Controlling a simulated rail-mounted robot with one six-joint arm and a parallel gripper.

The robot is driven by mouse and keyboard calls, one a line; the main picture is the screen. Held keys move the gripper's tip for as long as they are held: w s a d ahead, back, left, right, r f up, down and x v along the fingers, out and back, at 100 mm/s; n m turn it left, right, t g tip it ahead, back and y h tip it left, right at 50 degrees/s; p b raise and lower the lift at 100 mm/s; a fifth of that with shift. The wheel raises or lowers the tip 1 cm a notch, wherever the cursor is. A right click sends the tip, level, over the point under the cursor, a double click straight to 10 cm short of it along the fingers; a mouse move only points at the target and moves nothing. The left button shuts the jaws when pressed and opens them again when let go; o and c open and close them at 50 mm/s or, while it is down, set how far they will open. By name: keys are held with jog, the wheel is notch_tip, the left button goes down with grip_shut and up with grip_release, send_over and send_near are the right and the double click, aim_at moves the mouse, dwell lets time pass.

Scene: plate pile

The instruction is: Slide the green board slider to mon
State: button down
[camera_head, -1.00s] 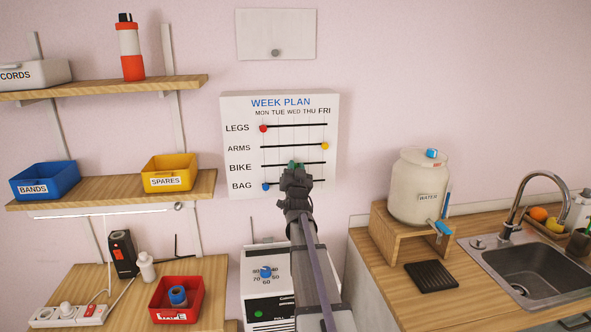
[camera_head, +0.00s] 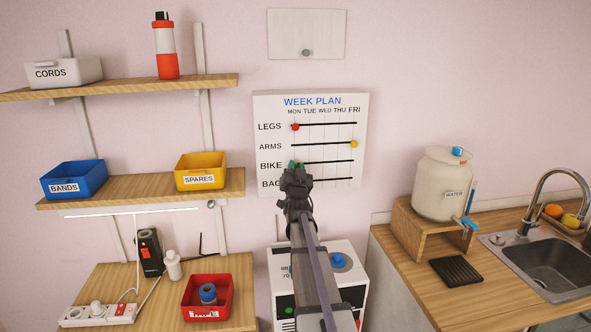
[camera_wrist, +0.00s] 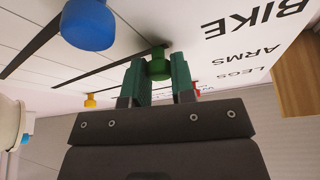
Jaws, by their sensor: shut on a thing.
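The white WEEK PLAN board (camera_head: 355,180) hangs on the wall with black tracks for LEGS, ARMS, BIKE and BAG. My gripper (camera_head: 293,168) is at the left end of the BIKE track, below the MON column. In the wrist view my gripper (camera_wrist: 158,75) has its two green fingertips closed on either side of the green slider (camera_wrist: 158,63). The slider sits at the BIKE-label end of its track. The red slider (camera_head: 295,127) is at MON on LEGS. The yellow slider (camera_head: 354,144) is far right on ARMS. The blue slider (camera_wrist: 88,24) is hidden in the head view.
Shelves with a blue bin (camera_head: 74,180) and a yellow bin (camera_head: 202,170) are at left. A red bin (camera_head: 206,298) stands on the lower table. A water jug (camera_head: 442,185) on a wooden stand (camera_head: 410,230) and a sink are at right.

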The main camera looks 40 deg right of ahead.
jog(key=shift+a, duration=0.1)
jog(key=c, duration=0.9)
grip_release()
jog(key=shift+w+a, duration=0.15)
jog(key=shift+c, duration=0.2)
jog(key=b+v, duration=0.4)
jog(key=v, duration=0.6)
jog(key=shift+s+a, duration=0.15)
jog(key=shift+s, duration=0.25)
jog(key=shift+f, duration=0.25)
